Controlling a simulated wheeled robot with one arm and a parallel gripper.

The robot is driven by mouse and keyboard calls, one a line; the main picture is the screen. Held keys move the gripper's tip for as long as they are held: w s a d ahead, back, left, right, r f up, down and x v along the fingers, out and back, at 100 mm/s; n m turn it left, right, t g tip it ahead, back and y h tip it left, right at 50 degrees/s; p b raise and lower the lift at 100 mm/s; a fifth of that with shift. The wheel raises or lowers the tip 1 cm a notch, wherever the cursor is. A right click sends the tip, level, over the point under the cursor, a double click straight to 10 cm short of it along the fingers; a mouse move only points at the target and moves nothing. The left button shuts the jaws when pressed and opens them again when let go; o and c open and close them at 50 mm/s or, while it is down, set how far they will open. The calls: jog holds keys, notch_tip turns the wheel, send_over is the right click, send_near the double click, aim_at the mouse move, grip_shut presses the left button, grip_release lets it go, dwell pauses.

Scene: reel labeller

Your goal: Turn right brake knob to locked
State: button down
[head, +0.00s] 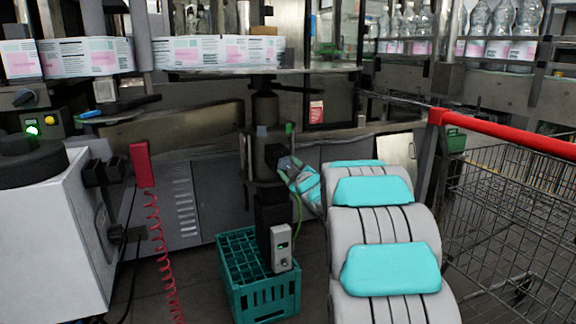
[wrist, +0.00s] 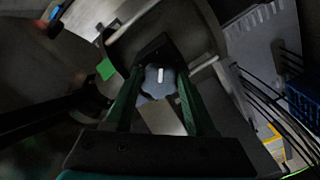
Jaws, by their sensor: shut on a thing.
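The right brake knob (wrist: 153,88) is a round grey-blue knob with a scalloped edge in the middle of the wrist view. A short white mark on its face runs nearly straight up and down in that view. My gripper (wrist: 160,72) has its two green-edged fingers on the knob's left and right sides, shut on it. In the head view my gripper (head: 284,165) is at the dark post in the middle of the machine. The knob is hidden there, and I cannot read any lock markings.
A green crate (head: 262,300) stands on the floor below the post. A red handset (head: 141,165) with a coiled cord hangs at left. A wire cart (head: 510,215) with a red handle stands at right. Labelled reels or packs (head: 215,50) line the shelf above.

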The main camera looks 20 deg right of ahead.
jog(key=m, duration=0.5)
jog(key=shift+a+m, duration=0.15)
jog(key=shift+m, duration=0.15)
jog(key=m, duration=0.6)
jog(key=shift+a+f, duration=0.15)
jog(key=shift+f, duration=0.05)
jog(key=m, duration=0.4)
jog(key=shift+r+m, duration=0.1)
jog(key=shift+m, duration=0.3)
jog(key=m+b, duration=0.1)
jog(key=m, duration=0.2)
jog(key=shift+a, duration=0.15)
jog(key=shift+m+b, duration=0.55)
jog(key=shift+m, duration=0.35)
jog(key=shift+c, duration=1.2)
grip_release()
jog(key=shift+r, duration=0.1)
